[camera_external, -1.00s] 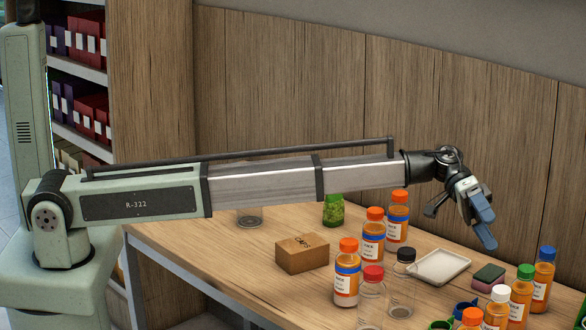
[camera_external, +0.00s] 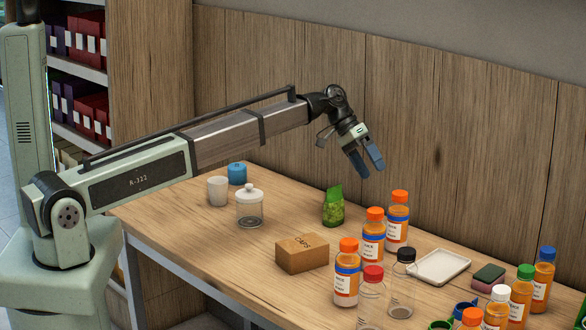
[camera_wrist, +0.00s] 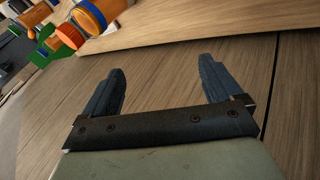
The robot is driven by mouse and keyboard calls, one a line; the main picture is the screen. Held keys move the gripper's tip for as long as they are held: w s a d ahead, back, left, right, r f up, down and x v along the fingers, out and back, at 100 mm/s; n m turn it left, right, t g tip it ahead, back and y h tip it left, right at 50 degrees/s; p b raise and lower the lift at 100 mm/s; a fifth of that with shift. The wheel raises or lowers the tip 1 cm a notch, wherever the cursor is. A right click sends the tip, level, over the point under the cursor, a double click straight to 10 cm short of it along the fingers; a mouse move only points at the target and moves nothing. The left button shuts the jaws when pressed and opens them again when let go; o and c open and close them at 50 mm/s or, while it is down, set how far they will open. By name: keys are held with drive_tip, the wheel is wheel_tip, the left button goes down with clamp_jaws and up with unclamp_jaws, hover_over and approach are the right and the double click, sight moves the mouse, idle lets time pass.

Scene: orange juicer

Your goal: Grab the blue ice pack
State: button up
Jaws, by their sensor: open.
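My gripper (camera_external: 368,168) is open and empty. It is raised above the back of the table, with its blue fingers pointing down and to the right. In the wrist view my gripper (camera_wrist: 161,66) shows two spread fingers with only wood panelling between them. I see nothing that is clearly an ice pack. A small blue, rounded object (camera_external: 237,174) stands at the far left of the table, behind a white cup; I cannot tell whether it is the ice pack. My gripper is well to its right and higher.
Near the blue object are a white cup (camera_external: 217,191) and a lidded glass jar (camera_external: 249,208). A green bag (camera_external: 333,207), a cardboard box (camera_external: 302,254), an orange-capped bottle (camera_external: 346,272), a white tray (camera_external: 441,266) and a sponge (camera_external: 488,278) stand rightward. The wooden wall is close behind.

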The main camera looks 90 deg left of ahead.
drive_tip(key=s+a+n+g+y, duration=0.2)
drive_tip(key=s+a+n+y, duration=0.15)
drive_tip(key=s+a, duration=1.3)
drive_tip(key=n+g+y, duration=0.3)
drive_tip(key=n+y, duration=0.1)
approach(237, 165)
drive_tip(key=shift+x, duration=5.3)
drive_tip(key=shift+d, duration=0.2)
drive_tip(key=c, duration=1.2)
